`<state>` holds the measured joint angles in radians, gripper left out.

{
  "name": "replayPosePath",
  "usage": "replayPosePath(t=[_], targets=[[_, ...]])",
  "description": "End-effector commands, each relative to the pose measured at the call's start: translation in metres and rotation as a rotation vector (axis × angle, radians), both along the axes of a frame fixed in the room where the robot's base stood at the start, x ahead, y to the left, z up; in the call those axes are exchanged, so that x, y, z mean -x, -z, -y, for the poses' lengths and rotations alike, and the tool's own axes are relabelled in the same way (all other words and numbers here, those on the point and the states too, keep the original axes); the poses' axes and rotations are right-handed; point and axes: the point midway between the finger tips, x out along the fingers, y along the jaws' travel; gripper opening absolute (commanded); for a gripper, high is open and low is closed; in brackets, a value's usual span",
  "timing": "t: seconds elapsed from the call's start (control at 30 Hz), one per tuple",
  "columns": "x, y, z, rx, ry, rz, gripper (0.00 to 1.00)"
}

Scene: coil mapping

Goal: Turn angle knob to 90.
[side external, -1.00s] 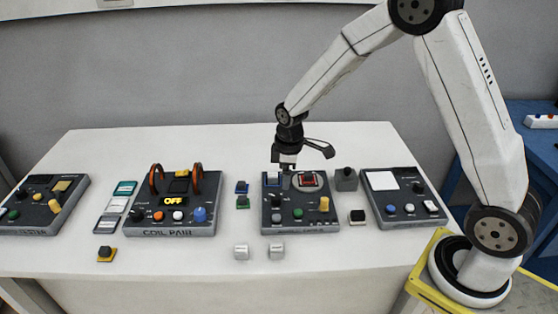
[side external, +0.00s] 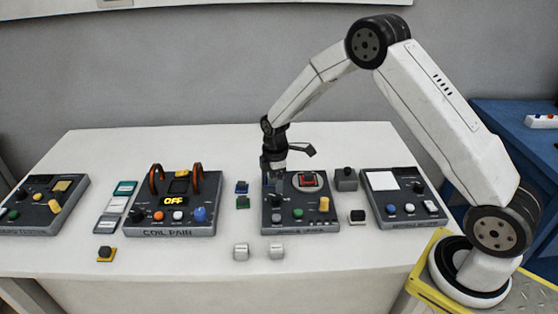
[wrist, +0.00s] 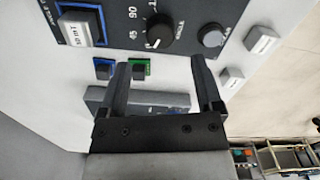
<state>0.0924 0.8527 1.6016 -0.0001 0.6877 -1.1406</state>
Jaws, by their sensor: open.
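The angle knob (wrist: 160,33) is a black round knob with a white pointer mark, on the dark middle panel (side external: 314,228). Numbers including 45 and 90 are printed beside it in the wrist view. The pointer mark is on the knob's lower left there, on the 45 side; its exact reading is unclear. In the side view the knob (side external: 276,200) is on the panel's left part. My gripper (wrist: 162,66) is open and empty, its fingers pointing down near the panel's left side. It appears apart from the knob, which lies beyond the fingertips in the wrist view.
A white block in a blue frame (wrist: 80,29) is on the panel near the knob. A grey button (wrist: 212,37) is on the knob's other side. Two white cubes (side external: 241,252) lie in front.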

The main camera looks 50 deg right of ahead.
Motion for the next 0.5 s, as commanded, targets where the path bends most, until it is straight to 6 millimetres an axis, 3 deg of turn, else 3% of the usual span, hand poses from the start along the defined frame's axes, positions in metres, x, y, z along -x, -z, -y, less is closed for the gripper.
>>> replayPosePath(t=[0.5], targets=[[0.001,0.056,0.0,0.0,0.001,-0.001,0.84]])
